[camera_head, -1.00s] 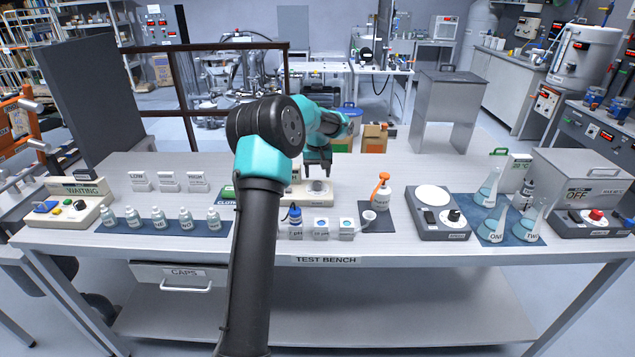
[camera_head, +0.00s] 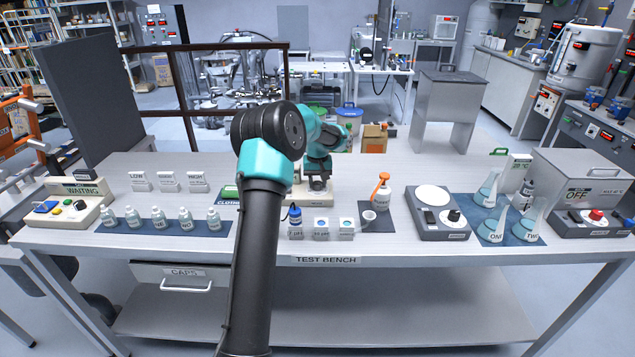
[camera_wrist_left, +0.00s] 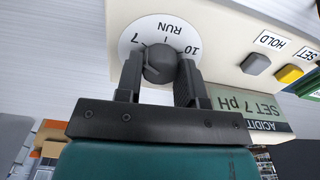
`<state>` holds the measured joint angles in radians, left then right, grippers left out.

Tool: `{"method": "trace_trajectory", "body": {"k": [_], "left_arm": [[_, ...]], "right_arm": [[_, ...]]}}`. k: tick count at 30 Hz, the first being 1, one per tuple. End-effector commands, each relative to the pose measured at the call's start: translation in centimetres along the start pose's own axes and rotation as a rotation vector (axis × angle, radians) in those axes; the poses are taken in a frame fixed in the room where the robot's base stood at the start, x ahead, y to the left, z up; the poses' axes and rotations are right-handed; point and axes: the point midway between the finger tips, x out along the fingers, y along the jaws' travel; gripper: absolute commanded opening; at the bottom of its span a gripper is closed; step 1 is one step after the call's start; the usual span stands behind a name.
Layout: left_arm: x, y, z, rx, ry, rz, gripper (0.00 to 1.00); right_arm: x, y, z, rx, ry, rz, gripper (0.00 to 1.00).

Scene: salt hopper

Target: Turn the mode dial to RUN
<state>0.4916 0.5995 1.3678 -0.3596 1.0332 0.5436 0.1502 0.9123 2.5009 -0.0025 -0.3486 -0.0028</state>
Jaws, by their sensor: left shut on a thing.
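The mode dial (camera_wrist_left: 160,62) is a dark round knob on a white disc marked 7, RUN and 10, shown upside down in the left wrist view. I cannot tell for sure which mark its pointer faces. It sits on a cream meter (camera_wrist_left: 222,40) whose green display (camera_wrist_left: 250,112) reads "ACIDITY SET 7 pH". My left gripper (camera_wrist_left: 160,75) is shut on the knob, one finger on each side. In the head view my left gripper (camera_head: 318,184) is down at the meter, and the arm hides much of it. My right gripper is not in view.
HOLD (camera_wrist_left: 256,64) and SET (camera_wrist_left: 289,74) buttons sit beside the dial. On the bench, small cups (camera_head: 321,226) stand in front of the meter, and an orange-topped bottle (camera_head: 383,195) stands to its right. Labelled bottles (camera_head: 158,219) stand at left.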

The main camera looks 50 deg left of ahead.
Motion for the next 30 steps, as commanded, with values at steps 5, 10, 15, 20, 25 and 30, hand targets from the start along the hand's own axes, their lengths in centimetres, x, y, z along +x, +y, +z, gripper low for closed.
{"method": "trace_trajectory", "body": {"k": [5, 10, 15, 20, 25, 30], "left_arm": [[-0.02, 0.0, 0.0, 0.0, 0.0, 0.0, 0.12], [-0.03, 0.0, 0.0, 0.005, 0.0, 0.0, 0.12], [-0.04, 0.01, -0.01, 0.034, 0.0, 0.0, 0.12], [-0.04, 0.01, -0.01, 0.097, 0.0, 0.0, 0.12], [-0.05, 0.02, -0.01, 0.204, 0.0, 0.0, 0.12], [-0.05, 0.03, -0.01, 0.347, 0.001, 0.0, 0.12]], "right_arm": [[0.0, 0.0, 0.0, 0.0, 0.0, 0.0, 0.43], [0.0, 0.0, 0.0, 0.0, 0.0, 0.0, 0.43], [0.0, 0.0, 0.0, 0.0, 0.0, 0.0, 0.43], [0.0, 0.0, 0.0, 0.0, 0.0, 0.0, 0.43], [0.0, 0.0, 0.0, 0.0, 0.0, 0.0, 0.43], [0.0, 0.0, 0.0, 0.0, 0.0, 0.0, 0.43]]}}
